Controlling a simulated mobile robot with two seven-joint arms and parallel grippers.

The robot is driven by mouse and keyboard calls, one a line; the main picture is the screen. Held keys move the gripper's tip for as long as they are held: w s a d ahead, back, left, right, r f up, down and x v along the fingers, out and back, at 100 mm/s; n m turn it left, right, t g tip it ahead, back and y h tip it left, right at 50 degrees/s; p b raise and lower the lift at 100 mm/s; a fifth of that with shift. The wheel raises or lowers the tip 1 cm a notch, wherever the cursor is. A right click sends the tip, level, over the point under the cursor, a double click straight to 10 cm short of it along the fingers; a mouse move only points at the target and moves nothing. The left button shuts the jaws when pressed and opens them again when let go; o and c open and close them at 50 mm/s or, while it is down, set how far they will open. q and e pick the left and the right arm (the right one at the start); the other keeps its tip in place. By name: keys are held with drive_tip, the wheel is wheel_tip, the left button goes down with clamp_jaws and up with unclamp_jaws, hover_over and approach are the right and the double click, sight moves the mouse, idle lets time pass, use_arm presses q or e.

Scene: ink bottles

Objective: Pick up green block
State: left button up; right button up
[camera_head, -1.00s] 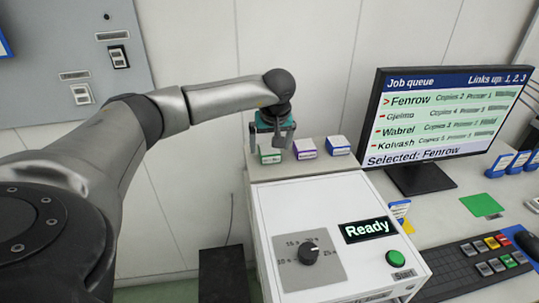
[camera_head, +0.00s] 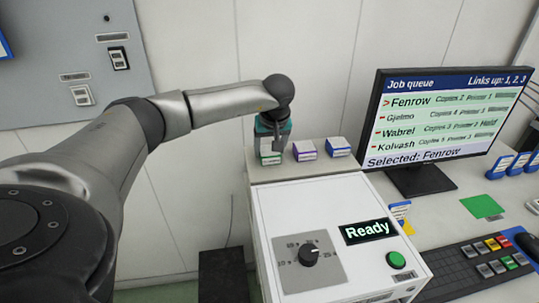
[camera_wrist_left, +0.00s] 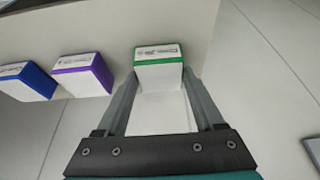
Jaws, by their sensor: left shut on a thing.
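The green block (camera_head: 271,159), a white box with a green-edged label face, is at the left end of a row on the ledge behind the white machine. My left gripper (camera_head: 271,150) reaches down over it and is shut on it. In the left wrist view the green block (camera_wrist_left: 158,55) sits between the two fingers (camera_wrist_left: 160,78), one on each side. Whether it still rests on the ledge or is slightly raised cannot be told. My right gripper is in neither view.
A purple block (camera_head: 305,151) and a blue block (camera_head: 339,147) stand to the right of the green one. The white machine (camera_head: 325,215) with a dial is in front. A monitor (camera_head: 445,120) stands on the right. A wall is behind.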

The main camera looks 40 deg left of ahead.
sight(270, 152)
use_arm(q)
drive_tip(key=shift+c, duration=1.4)
drive_tip(key=shift+r, duration=0.1)
wheel_tip(270, 152, up, 20)
drive_tip(key=p, duration=0.3)
